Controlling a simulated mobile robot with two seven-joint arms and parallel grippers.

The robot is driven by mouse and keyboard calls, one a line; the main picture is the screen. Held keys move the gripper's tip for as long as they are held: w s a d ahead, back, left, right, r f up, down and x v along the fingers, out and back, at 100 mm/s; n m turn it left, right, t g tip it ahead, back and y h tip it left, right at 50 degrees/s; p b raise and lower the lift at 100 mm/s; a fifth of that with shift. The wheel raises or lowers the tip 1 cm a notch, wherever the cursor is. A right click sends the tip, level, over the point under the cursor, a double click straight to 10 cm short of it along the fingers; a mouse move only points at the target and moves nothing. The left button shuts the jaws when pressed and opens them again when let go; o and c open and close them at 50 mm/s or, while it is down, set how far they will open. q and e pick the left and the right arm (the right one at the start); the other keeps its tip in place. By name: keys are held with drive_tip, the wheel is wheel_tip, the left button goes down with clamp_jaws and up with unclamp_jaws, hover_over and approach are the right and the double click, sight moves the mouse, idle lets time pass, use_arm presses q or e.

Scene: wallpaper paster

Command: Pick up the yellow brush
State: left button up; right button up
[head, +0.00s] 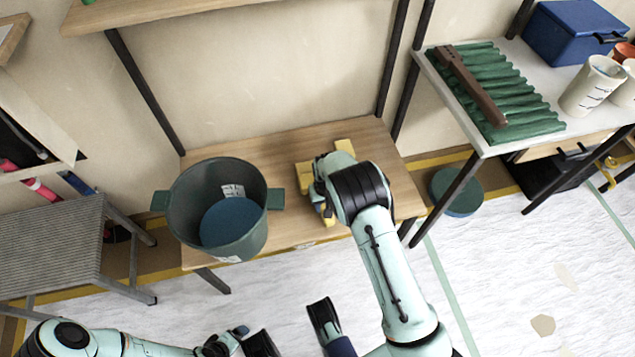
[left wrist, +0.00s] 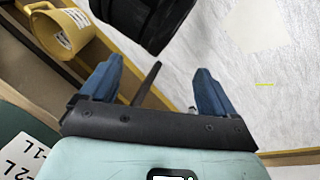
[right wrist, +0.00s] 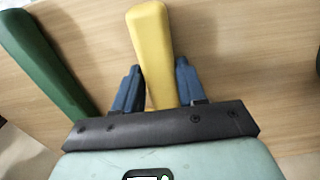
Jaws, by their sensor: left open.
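The yellow brush shows in the right wrist view as a yellow handle (right wrist: 150,45) lying over the wooden shelf. My right gripper (right wrist: 158,78) has its two blue fingers close on either side of this handle, and its jaws look shut on it.
A dark green bucket (head: 232,220) stands on the wooden shelf (head: 285,150), left of my right gripper. A green handle (right wrist: 45,65) lies left of the yellow one. A yellow container (left wrist: 62,32) shows in the left wrist view. A white table (head: 470,140) stands at right.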

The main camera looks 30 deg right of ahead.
drive_tip(key=shift+c, duration=0.4)
drive_tip(key=shift+r, duration=0.25)
use_arm(q)
drive_tip(key=s+d+r+g+h+p, duration=0.1)
drive_tip(key=s+d+r+g+p, duration=0.1)
drive_tip(key=s, duration=0.5)
wheel_tip(320, 180, up, 4)
drive_tip(key=d+p, duration=0.1)
drive_tip(key=p, duration=0.1)
drive_tip(key=shift+d+f+m+p, duration=0.2)
drive_tip(key=shift+d+m+p, duration=0.05)
drive_tip(key=shift+m+p, duration=0.05)
use_arm(e)
wheel_tip(320, 180, up, 20)
drive_tip(key=shift+f, duration=0.2)
use_arm(q)
drive_tip(key=shift+s, duration=0.1)
